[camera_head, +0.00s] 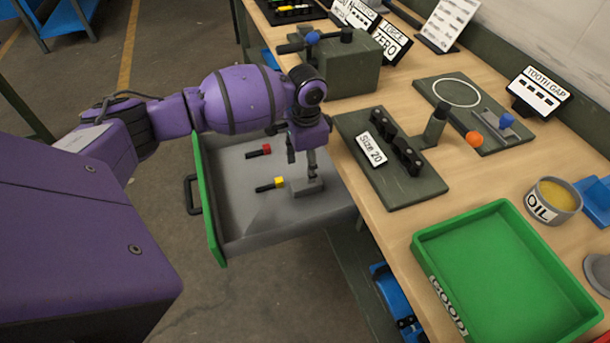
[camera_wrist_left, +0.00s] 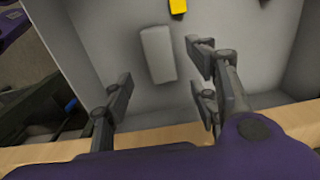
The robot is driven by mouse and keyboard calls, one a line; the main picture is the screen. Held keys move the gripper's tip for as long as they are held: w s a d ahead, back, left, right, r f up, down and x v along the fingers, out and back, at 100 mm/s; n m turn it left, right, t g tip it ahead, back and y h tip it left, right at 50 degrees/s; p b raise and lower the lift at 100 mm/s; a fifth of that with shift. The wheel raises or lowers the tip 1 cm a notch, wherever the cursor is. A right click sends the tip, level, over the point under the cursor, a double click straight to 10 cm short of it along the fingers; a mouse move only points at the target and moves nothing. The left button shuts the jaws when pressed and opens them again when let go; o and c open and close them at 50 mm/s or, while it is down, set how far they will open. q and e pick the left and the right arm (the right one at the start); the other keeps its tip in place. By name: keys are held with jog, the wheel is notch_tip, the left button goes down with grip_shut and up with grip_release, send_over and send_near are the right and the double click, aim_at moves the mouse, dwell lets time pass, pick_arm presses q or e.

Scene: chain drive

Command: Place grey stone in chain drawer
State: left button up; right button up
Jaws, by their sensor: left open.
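The chain drawer (camera_head: 208,215) is pulled out at the left of the bench, with a green front and grey inside. The grey stone (camera_head: 307,189), a small block, appears to lie on the drawer floor at the bench side. In the left wrist view the stone (camera_wrist_left: 157,55) lies apart from the fingers, beyond their tips. My left gripper (camera_head: 302,165) is over the drawer, close above the stone. In the left wrist view its fingers (camera_wrist_left: 162,88) are open with nothing between them. My right gripper is not in view.
A red-ended piece (camera_head: 262,151) and a yellow-ended piece (camera_head: 272,184) lie in the drawer left of the stone. On the bench are a dark "Size 20" fixture (camera_head: 405,190), an empty green tray (camera_head: 500,275) and an oil tin (camera_head: 553,200).

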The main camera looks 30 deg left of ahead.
pick_arm(q)
notch_tip(320, 180, up, 4)
jog(key=shift+f, duration=0.1)
jog(key=shift+s, duration=0.1)
dwell(0.5)
